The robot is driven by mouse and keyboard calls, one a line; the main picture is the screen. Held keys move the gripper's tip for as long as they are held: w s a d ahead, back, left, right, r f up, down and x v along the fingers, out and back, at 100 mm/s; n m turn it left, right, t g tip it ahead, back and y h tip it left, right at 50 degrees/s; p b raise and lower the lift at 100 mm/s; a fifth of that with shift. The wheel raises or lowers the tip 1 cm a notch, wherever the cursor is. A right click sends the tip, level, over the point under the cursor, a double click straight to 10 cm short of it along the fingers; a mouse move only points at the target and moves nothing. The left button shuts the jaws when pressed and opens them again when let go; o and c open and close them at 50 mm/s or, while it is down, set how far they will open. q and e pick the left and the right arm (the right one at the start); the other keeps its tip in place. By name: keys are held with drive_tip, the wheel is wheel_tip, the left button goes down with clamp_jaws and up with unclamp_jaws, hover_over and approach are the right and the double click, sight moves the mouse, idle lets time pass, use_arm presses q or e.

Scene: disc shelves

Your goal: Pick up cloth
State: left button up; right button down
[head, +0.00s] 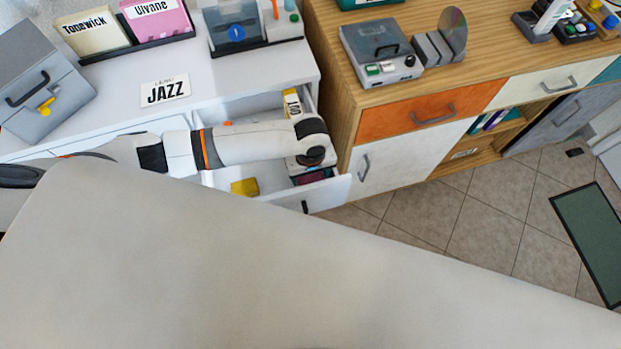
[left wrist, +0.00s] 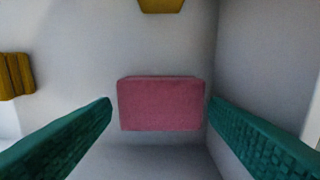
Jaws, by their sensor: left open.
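A folded pink cloth (left wrist: 160,104) lies on the pale floor of the open drawer (head: 341,188), near a drawer wall. In the head view only a dark pink bit of it (head: 316,177) seems to show beside my left wrist. My left gripper (left wrist: 160,112) is open, its two green-padded fingers on either side of the cloth in the left wrist view. Nothing is held, and I cannot tell whether a finger touches it. In the head view my left arm reaches into the drawer and hides the fingertips. My right gripper is not in view.
A yellow item (head: 245,187) lies in the drawer. Drawer walls stand close around my left gripper. The white cabinet top holds a JAZZ card (head: 165,92), a grey case (head: 42,82) and disc sleeves. A wooden cabinet with an orange drawer (head: 430,108) stands to the right.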

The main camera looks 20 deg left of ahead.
sight(310, 178)
use_arm(q)
wheel_tip(310, 178, down, 2)
drive_tip(key=shift+f, duration=0.2)
drive_tip(key=c, duration=0.6)
wheel_tip(310, 178, up, 10)
drive_tip(key=shift+r, duration=0.1)
